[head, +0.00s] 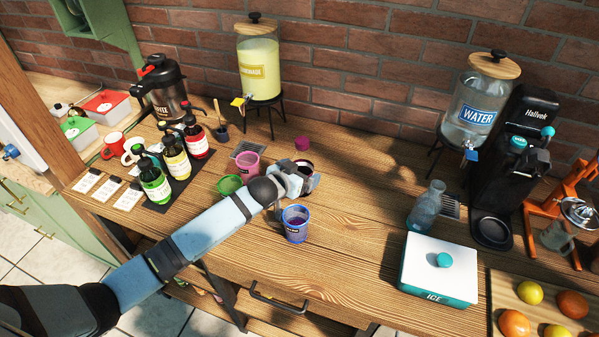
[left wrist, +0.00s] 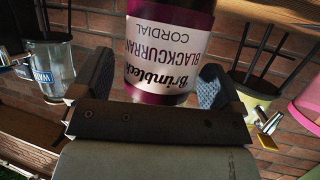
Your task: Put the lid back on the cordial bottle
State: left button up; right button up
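The cordial bottle (left wrist: 165,60) has a purple body and a white label reading blackcurrant cordial. It fills the space between the fingers of my left gripper (left wrist: 158,88) in the left wrist view. Whether both fingers press on it cannot be told. In the head view my left gripper (head: 302,180) is low over the middle of the table, with the dark bottle (head: 304,165) mostly hidden at its fingers. A small magenta round piece (head: 302,143), which looks like the lid, lies on the table just behind the gripper. My right gripper is not in view.
A pink cup (head: 247,163) and a green cup (head: 230,185) stand left of the gripper, a blue cup (head: 295,223) in front. Syrup bottles (head: 174,164) stand further left. A glass carafe (head: 427,205) and an ice box (head: 439,270) are right. Table between is clear.

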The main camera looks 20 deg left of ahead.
pick_arm(q)
jog(key=shift+r, duration=0.2)
jog(key=shift+s+a, duration=0.1)
jog(key=shift+s, duration=0.2)
jog(key=b+v, duration=0.1)
jog(key=v, duration=1)
jog(key=shift+r, duration=0.2)
jog(key=shift+s, duration=0.15)
